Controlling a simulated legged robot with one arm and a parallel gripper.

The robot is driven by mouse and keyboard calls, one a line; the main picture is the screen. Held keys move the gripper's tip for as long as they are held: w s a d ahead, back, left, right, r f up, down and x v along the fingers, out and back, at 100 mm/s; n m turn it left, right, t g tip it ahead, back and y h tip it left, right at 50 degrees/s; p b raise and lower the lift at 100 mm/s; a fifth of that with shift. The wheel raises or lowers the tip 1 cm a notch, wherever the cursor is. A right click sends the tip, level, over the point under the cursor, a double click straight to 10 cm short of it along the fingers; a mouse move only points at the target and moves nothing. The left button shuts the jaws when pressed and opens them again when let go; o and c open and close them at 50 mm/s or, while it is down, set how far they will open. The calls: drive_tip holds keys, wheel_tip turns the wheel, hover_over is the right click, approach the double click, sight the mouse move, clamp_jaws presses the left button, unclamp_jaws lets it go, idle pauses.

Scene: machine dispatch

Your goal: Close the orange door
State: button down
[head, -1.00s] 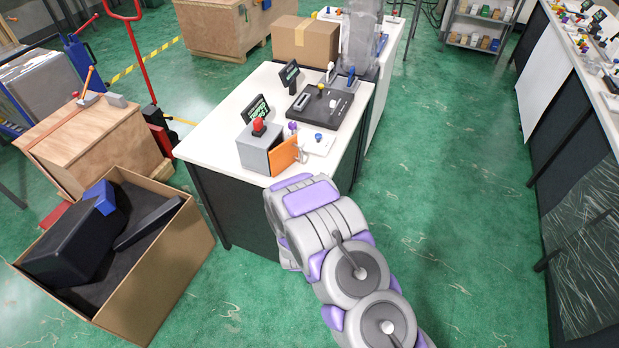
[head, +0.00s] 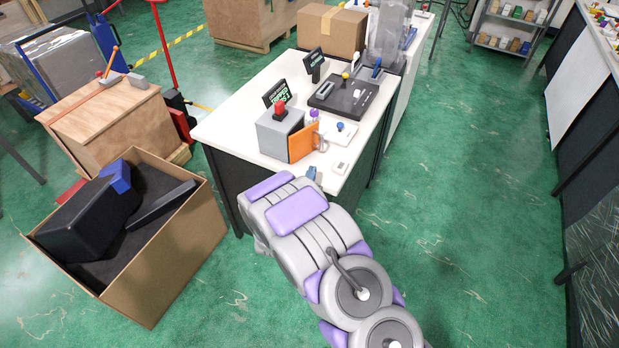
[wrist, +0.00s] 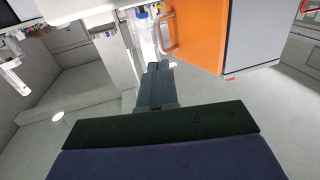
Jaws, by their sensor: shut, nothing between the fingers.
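The orange door (head: 304,142) is on the grey box (head: 272,138) near the table's front edge. It stands angled out past the box's right side, so it looks partly open. A grey handle (head: 321,143) is at its right end. In the wrist view the orange door (wrist: 197,32) fills the upper middle, with its handle (wrist: 166,36) on the left and the grey box (wrist: 252,35) on the right. My gripper (wrist: 159,68) is shut and empty, just below the handle and apart from it. In the head view its tip (head: 312,173) shows in front of the door; my arm hides the rest.
A red button (head: 280,110) tops the box. A small sign, a white pad with a blue knob (head: 341,131) and a black panel (head: 343,95) stand nearby on the white table (head: 228,126). An open cardboard box (head: 165,255) is on the floor at left. The floor at right is clear.

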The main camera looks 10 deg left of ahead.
sight(321, 145)
drive_tip(key=w, duration=0.3)
drive_tip(key=w+b, duration=0.1)
drive_tip(key=w, duration=0.2)
drive_tip(key=w+d+b, duration=0.1)
drive_tip(key=w, duration=0.2)
drive_tip(key=shift+w+d+f, duration=0.1)
drive_tip(key=shift+w+f, duration=0.1)
drive_tip(key=shift+w, duration=0.2)
drive_tip(key=shift+w+d+r+b, duration=0.1)
drive_tip(key=shift+w+d+b, duration=0.05)
drive_tip(key=shift+w+b, duration=0.2)
drive_tip(key=shift+w, duration=0.1)
drive_tip(key=shift+w+p, duration=0.6)
drive_tip(key=shift+p, duration=0.15)
drive_tip(key=shift+s, duration=0.15)
